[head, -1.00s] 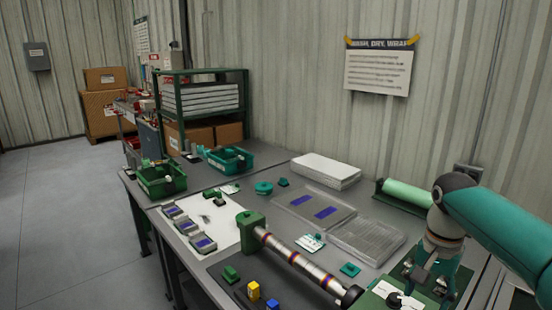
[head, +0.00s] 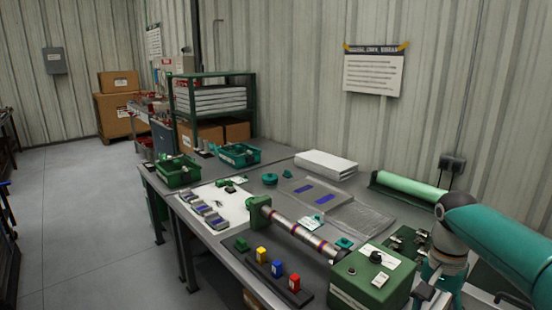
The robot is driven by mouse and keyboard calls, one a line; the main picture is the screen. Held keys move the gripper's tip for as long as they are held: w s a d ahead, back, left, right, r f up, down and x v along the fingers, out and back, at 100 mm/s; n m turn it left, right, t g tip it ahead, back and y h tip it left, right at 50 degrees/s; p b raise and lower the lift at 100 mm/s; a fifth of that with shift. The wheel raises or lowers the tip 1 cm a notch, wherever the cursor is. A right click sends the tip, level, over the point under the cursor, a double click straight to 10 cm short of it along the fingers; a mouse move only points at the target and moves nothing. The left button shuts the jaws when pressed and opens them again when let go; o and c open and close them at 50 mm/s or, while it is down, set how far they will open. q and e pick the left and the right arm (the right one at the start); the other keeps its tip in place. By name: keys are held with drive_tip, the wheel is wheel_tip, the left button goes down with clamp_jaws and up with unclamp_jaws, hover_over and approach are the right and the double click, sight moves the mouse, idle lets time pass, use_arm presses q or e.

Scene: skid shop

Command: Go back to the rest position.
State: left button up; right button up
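My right arm comes in from the right edge in the head view, teal with a grey wrist joint. My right gripper (head: 432,296) points down beside the green box at the near right of the bench. Its fingertips are partly hidden at the lower edge, and I cannot tell whether they are open or shut. I see nothing clearly held in it. My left gripper is not in view.
The long grey bench (head: 235,248) holds a green box (head: 375,288) with a striped roller (head: 300,236), colored blocks (head: 277,269), green bins (head: 178,172) and clear trays (head: 355,217). A green roll (head: 410,187) lies near the wall. Open floor (head: 90,220) is at left.

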drive_tip(key=s+a+f+n+g+y, duration=0.1)
drive_tip(key=s+a+f, duration=0.2)
drive_tip(key=f, duration=0.4)
drive_tip(key=s+a+f+n+g, duration=0.1)
drive_tip(key=s+a+f+g, duration=0.15)
drive_tip(key=f, duration=0.55)
drive_tip(key=s+a+f+g+y, duration=0.1)
drive_tip(key=s+a+f, duration=0.15)
drive_tip(key=f, duration=0.45)
drive_tip(key=s+a+f+n+t+y, duration=0.1)
drive_tip(key=s+a+f+n, duration=0.1)
drive_tip(key=s+a+f, duration=0.5)
drive_tip(key=s+a+f+n+t+y, duration=0.15)
drive_tip(key=s+a+f, duration=0.25)
drive_tip(key=s+f, duration=0.4)
drive_tip(key=w+n+t, duration=0.2)
drive_tip(key=w+t, duration=0.1)
drive_tip(key=shift+a+t, duration=0.15)
drive_tip(key=shift+t, duration=0.15)
